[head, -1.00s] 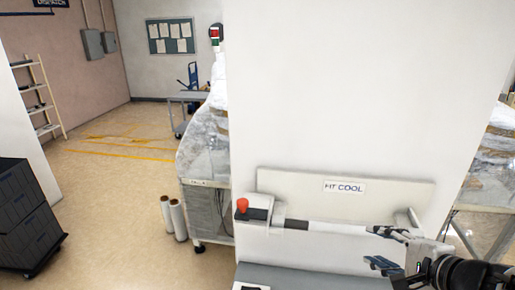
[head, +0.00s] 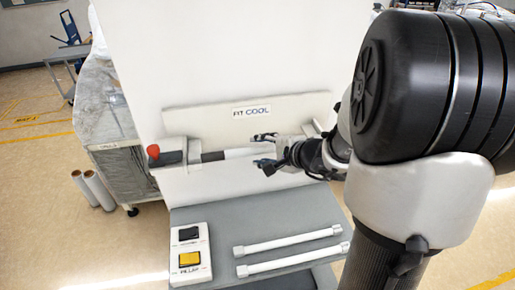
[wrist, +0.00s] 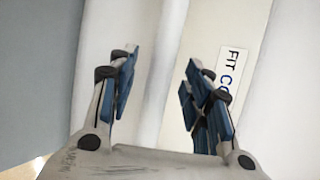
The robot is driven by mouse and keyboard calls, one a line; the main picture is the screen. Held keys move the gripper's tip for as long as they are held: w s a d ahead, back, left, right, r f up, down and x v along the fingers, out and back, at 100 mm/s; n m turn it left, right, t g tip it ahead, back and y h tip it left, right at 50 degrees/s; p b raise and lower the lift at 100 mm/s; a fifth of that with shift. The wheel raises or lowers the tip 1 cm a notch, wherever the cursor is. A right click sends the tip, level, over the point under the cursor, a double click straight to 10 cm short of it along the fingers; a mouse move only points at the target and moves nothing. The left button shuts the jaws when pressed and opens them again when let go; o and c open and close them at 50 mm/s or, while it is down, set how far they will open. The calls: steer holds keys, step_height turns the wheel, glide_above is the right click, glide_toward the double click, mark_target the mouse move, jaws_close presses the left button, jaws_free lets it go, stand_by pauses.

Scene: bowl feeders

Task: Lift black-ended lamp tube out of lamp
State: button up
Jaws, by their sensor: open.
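The lamp is a pale wall fixture with a "FIT COOL" backplate (head: 180,121) and a holder at each end. Its tube (head: 236,154) lies across the front, white with a black band near the left holder. The right end of the tube is hidden behind my gripper. My gripper (head: 263,150) is at the tube, right of the black band, with its fingers apart. In the wrist view my gripper (wrist: 158,88) is open and empty-looking, with a pale upright band between the fingers that appears to be the tube. I cannot tell whether the fingers touch it.
A red knob (head: 153,152) sits at the lamp's left end. Below, a grey shelf (head: 250,213) holds two white tubes (head: 287,241) and a box with black and yellow switches (head: 190,258). A wrapped cart (head: 108,125) stands left. My arm covers the right side.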

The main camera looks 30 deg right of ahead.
steer(key=shift+c, duration=0.4)
jaws_close()
steer(key=shift+r, duration=0.15)
